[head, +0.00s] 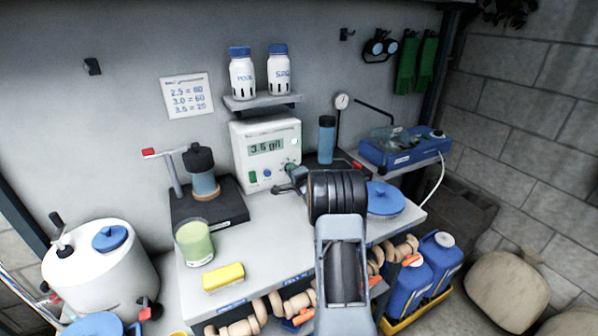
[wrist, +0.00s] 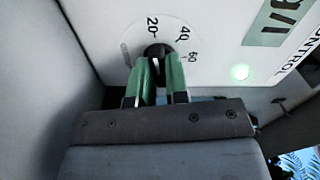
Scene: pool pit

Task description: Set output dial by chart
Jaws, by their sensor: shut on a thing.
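The white control box (head: 264,150) stands at the back of the bench, with a display that looks like 3.5 or 3.6 g/l. Its output dial (wrist: 157,49) has a dark knob and a printed scale; 20, 40 and 60 are legible in the wrist view. My gripper (wrist: 160,66) is shut on the knob, one green finger on each side. The fingers hide part of the knob and scale, so I cannot tell the exact setting. The paper chart (head: 187,96) on the wall lists 2.5, 3.0 and 3.5 with numbers that look like 80, 60 and 20.
A green light (wrist: 240,72) glows beside the dial. A shelf with two white bottles (head: 242,74) hangs above the box. A stand (head: 203,190), a green beaker (head: 194,242) and a yellow sponge (head: 223,277) are on the left. A blue lid (head: 384,197) lies right of my arm.

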